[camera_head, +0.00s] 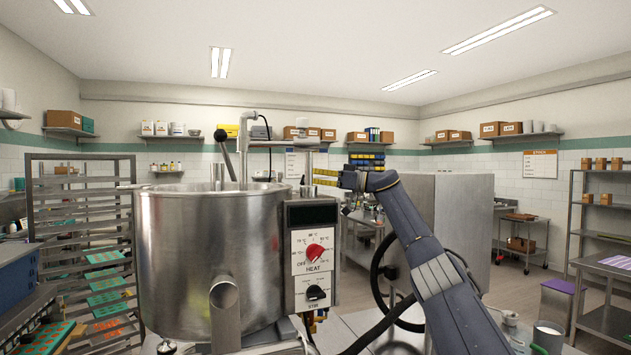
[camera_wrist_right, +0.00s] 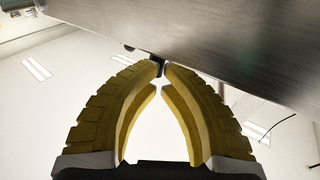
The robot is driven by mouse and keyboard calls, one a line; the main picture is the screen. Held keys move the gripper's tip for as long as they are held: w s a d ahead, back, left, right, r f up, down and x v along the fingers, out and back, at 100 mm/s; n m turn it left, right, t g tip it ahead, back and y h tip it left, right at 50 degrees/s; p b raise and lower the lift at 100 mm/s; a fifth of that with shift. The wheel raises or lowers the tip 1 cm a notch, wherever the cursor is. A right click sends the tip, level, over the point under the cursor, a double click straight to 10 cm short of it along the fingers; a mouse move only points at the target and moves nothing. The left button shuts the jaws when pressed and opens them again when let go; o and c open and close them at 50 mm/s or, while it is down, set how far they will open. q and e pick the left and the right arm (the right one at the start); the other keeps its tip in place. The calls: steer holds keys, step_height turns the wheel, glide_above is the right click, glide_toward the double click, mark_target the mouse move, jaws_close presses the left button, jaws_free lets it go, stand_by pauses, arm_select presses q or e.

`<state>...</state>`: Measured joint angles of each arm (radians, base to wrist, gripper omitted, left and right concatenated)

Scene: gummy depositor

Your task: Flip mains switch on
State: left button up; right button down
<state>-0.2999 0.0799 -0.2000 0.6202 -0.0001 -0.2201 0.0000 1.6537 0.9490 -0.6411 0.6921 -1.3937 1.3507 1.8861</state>
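The steel kettle (camera_head: 210,262) has a control box (camera_head: 313,255) on its right side, with a red HEAT knob (camera_head: 316,252) and a black STIR knob (camera_head: 316,292) on its front. I cannot make out a switch clearly marked as the mains. My right gripper (camera_head: 318,177) reaches in from the right, above and behind the box's right top, its yellow fingers pointing left. In the right wrist view the fingertips (camera_wrist_right: 160,76) nearly meet beside a steel surface (camera_wrist_right: 230,45). A small dark part (camera_wrist_right: 157,67) shows at the tips; whether they grip it is unclear. My left gripper is out of view.
A black handwheel (camera_head: 383,275) stands right of the box, partly behind my right arm. A black-knobbed lever (camera_head: 222,138) rises above the kettle. A tray rack (camera_head: 85,250) is at left, and a steel cabinet (camera_head: 462,215) stands behind my arm.

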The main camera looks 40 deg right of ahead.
steer(key=shift+w+a+r+n+g, duration=0.15)
steer(key=shift+a+n+g, duration=0.15)
steer(key=shift+g, duration=0.2)
stand_by(1.6)
steer(key=shift+w+a+r, duration=0.1)
steer(key=shift+w+a, duration=0.05)
steer(key=shift+a, duration=0.3)
stand_by(0.4)
steer(key=shift+w+a+r, duration=0.1)
steer(key=shift+a, duration=0.2)
steer(key=shift+d, duration=0.1)
